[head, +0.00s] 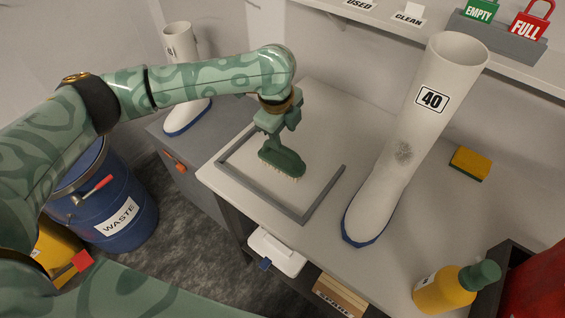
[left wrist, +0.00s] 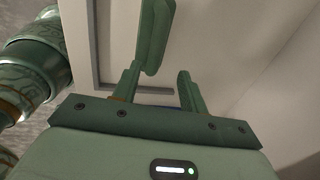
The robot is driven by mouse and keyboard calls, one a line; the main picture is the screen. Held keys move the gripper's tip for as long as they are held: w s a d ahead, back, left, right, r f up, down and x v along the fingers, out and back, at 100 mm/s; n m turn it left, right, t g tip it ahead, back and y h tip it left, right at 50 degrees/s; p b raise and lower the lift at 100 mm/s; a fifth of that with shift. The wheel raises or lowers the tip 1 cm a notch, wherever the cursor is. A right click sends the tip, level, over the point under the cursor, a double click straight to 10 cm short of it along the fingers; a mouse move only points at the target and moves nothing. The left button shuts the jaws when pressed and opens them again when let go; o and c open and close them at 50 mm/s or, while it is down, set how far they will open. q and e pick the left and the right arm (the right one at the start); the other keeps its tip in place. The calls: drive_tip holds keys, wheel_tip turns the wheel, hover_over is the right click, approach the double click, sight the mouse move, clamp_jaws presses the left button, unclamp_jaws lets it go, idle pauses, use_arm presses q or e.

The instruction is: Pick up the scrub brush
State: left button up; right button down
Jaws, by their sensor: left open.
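The scrub brush (head: 284,162) is a dark green block with pale bristles along its lower edge. In the head view it is at the bench area framed by grey strips, directly below my left gripper (head: 280,126). The gripper points down at it with its jaws open; I cannot tell whether they touch it. In the left wrist view the two fingers of my left gripper (left wrist: 160,82) stand apart. A green piece, apparently the brush (left wrist: 154,38), shows near the left fingertip. My right gripper is not in view.
A tall white boot marked 40 (head: 400,150) stands right of the grey frame (head: 320,190). A yellow sponge (head: 470,163) and a yellow bottle (head: 444,291) are further right. A second boot (head: 182,42) stands behind my arm. A blue waste drum (head: 125,205) is left.

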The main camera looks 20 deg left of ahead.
sight(283, 150)
use_arm(q)
drive_tip(key=f, duration=0.3)
drive_tip(key=shift+w+d+b, duration=0.1)
drive_tip(key=shift+w+b, duration=0.15)
drive_tip(key=shift+b, duration=0.1)
drive_tip(key=f, duration=0.1)
drive_tip(key=f+b, duration=0.1)
drive_tip(key=f, duration=0.1)
drive_tip(key=f+b, duration=0.1)
drive_tip(key=shift+w+a+f, duration=0.1)
drive_tip(key=shift+a+f, duration=0.15)
drive_tip(key=shift+f, duration=0.1)
drive_tip(key=shift+w+f, duration=0.1)
drive_tip(key=shift+f, duration=0.2)
drive_tip(key=shift+r, duration=0.15)
clamp_jaws()
